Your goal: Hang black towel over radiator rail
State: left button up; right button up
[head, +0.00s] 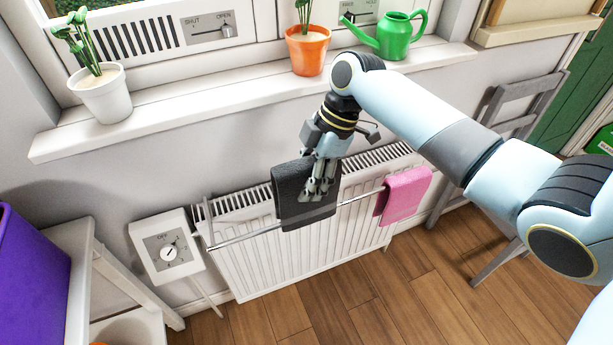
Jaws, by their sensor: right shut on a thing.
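The black towel (292,199) is at the radiator rail (245,236), left of its middle. Its lower edge hangs a little below the rail line and its upper part reaches up over the radiator top. My right gripper (318,190) is shut on the black towel, with its fingers pointing down over the towel's right half. The fingers hide part of the cloth, and I cannot tell whether the towel's weight rests on the rail. My left gripper is not in view.
A pink towel (405,194) hangs on the rail's right end. The white radiator (260,268) stands below a sill (200,105) with a white pot (105,95), orange pot (307,50) and green watering can (396,37). A dial box (160,238) is left; a grey chair (520,105) is right.

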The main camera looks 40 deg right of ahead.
notch_tip(320, 180, down, 6)
jog(key=b, duration=0.5)
jog(key=shift+f+b, duration=2.8)
jog(key=shift+f, duration=1.5)
jog(key=o, duration=1.2)
jog(key=shift+o, duration=0.2)
jog(key=shift+d+r, duration=0.15)
jog(key=shift+r, duration=0.15)
jog(key=v, duration=1.1)
jog(key=shift+s+d+r, duration=0.1)
jog(key=shift+d+r, duration=0.05)
jog(key=shift+r, duration=0.05)
